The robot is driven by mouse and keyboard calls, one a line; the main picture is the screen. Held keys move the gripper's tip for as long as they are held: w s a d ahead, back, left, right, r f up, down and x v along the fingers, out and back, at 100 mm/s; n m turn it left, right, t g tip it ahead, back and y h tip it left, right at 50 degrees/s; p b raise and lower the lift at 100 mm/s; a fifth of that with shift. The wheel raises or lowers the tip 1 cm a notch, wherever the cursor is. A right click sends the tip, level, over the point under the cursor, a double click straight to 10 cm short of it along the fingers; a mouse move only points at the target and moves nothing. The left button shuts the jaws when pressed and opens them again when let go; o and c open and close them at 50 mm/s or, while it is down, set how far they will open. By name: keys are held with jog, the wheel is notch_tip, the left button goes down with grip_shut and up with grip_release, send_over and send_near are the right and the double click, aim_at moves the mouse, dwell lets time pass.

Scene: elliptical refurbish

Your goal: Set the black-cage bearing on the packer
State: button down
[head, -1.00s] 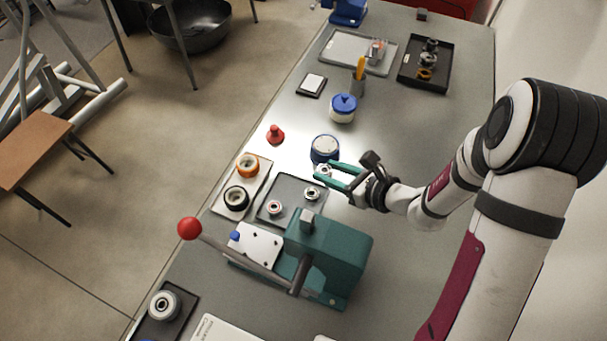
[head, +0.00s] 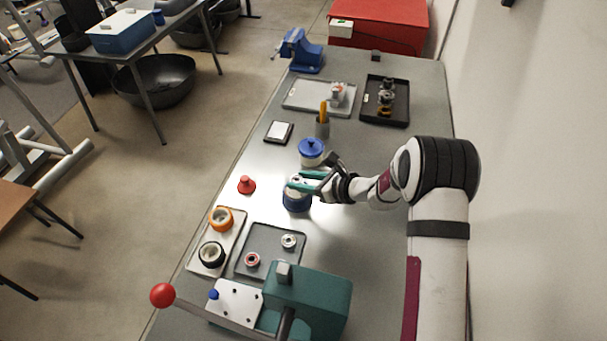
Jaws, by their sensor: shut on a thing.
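My gripper (head: 299,181), with teal fingers, is shut on a small bearing that is mostly hidden between the fingertips. Its cage colour is too small to make out. The gripper is over the round blue-and-white packer (head: 296,204) in the middle of the bench and covers much of its top. I cannot tell whether the bearing touches the packer. Two other bearings lie in the dark grey tray (head: 270,241): a pale metal one (head: 289,241) and one with a red ring (head: 252,260).
A blue-lidded jar (head: 311,152) stands just behind the packer, and a red cone-shaped item (head: 246,185) is to its left. A teal press (head: 310,297) with a red-knobbed lever (head: 162,295) stands in front. A light tray (head: 229,238) holds orange and black rings.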

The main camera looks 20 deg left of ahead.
jog(key=shift+f, duration=0.6)
jog(key=shift+f, duration=0.55)
dwell(0.8)
jog(key=c, duration=0.7)
grip_release()
jog(key=shift+d, duration=0.15)
jog(key=v, duration=1)
jog(key=shift+s+d+r, duration=0.2)
jog(key=shift+d, duration=0.1)
